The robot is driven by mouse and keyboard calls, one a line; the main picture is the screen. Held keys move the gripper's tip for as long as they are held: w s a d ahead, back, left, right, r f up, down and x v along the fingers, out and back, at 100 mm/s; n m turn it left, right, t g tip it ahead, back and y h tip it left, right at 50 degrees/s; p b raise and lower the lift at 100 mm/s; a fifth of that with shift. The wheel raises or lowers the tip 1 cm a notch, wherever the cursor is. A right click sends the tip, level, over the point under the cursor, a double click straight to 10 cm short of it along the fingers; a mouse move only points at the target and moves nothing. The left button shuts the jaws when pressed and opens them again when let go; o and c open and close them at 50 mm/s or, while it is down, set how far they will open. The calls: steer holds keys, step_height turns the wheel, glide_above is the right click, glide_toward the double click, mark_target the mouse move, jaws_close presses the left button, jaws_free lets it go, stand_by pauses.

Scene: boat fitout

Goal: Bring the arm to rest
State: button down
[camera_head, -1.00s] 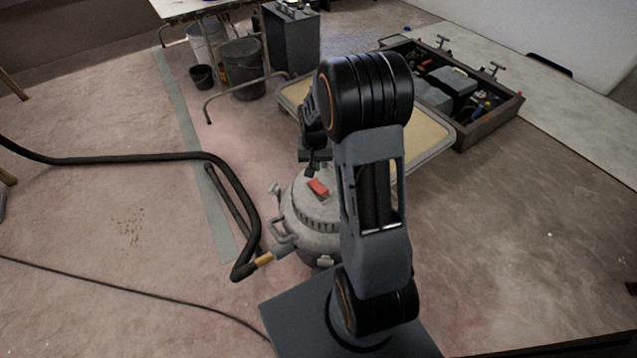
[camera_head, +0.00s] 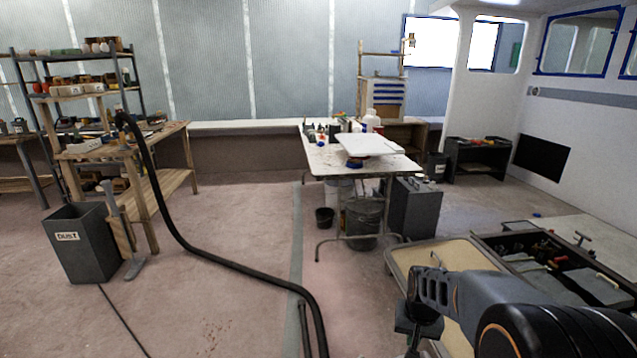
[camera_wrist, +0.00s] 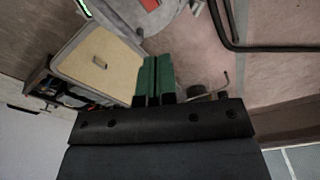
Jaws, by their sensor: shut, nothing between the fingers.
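My arm is folded in the lower right of the head view, above the tan-topped platform (camera_head: 460,257). In the wrist view my gripper (camera_wrist: 155,62) shows as two green fingers side by side, shut and empty. They point out over the floor, next to the tan platform (camera_wrist: 100,62). The fingertips do not show clearly in the head view, where the lower picture edge cuts off much of my arm.
A worktable (camera_head: 355,163), buckets and a grey dust bin (camera_head: 85,250) stand farther off. The left-middle floor is mostly clear.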

steer(key=s+a+r+n+p, duration=0.1)
steer(key=s+r+p, duration=0.3)
steer(key=r, duration=0.4)
steer(key=s+a+r+n+t+p, duration=0.1)
steer(key=s+a+r+p, duration=0.2)
steer(key=r, duration=0.6)
steer(key=s+a+r+n+t+p, duration=0.1)
steer(key=s+a+r+p, duration=0.1)
steer(key=s+r+p, duration=0.3)
steer(key=p+v, duration=0.2)
steer(key=v, duration=0.1)
steer(key=shift+w+r, duration=0.15)
steer(key=shift+r, duration=0.15)
steer(key=shift+d, duration=0.1)
